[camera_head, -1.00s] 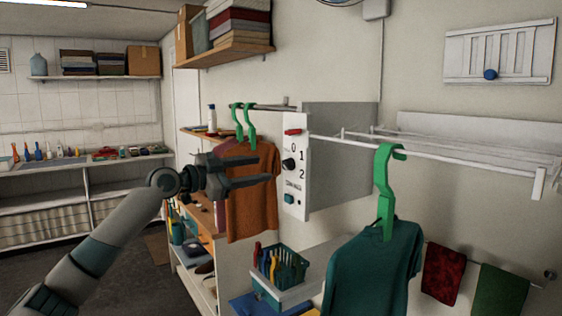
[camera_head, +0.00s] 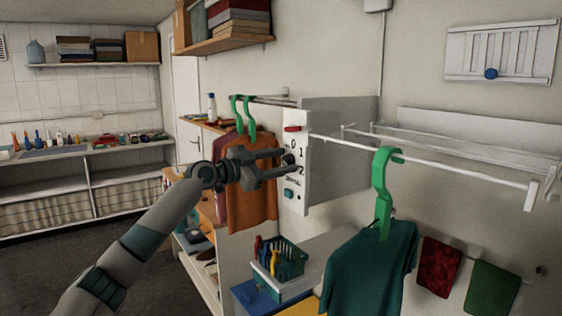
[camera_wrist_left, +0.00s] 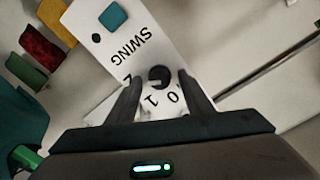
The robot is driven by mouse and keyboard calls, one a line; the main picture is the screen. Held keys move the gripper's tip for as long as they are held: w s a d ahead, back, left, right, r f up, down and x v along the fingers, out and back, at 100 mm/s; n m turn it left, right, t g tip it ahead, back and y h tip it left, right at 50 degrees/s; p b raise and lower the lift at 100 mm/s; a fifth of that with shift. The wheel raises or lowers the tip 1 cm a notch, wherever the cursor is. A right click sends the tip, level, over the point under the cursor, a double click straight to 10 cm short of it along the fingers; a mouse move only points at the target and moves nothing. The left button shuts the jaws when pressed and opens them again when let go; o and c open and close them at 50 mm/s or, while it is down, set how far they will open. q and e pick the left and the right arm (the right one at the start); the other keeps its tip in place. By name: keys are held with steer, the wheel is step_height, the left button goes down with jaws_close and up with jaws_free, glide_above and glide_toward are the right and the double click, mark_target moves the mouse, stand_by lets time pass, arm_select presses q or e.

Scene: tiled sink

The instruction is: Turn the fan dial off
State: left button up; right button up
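The fan control panel (camera_head: 303,188) is white, upright and marked 0, 1, 2 and SWING; it also shows in the left wrist view (camera_wrist_left: 108,42). Its round black fan dial (camera_wrist_left: 159,75) lies between my left fingertips in the left wrist view. In the head view the dial is largely hidden by the gripper. My left gripper (camera_head: 288,162) is open in front of the dial, one finger on each side; it also shows in the left wrist view (camera_wrist_left: 158,82). I cannot tell whether it touches the dial or which number the dial points to. My right gripper is not in view.
An orange shirt (camera_head: 252,197) hangs just left of the panel, behind my left gripper. A teal shirt (camera_head: 372,265) hangs from a green hanger at front right. A teal button (camera_head: 288,194) sits low on the panel. A basket (camera_head: 282,265) stands below.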

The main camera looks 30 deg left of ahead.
arm_select(q)
steer(key=c, duration=1)
steer(key=shift+o, duration=0.2)
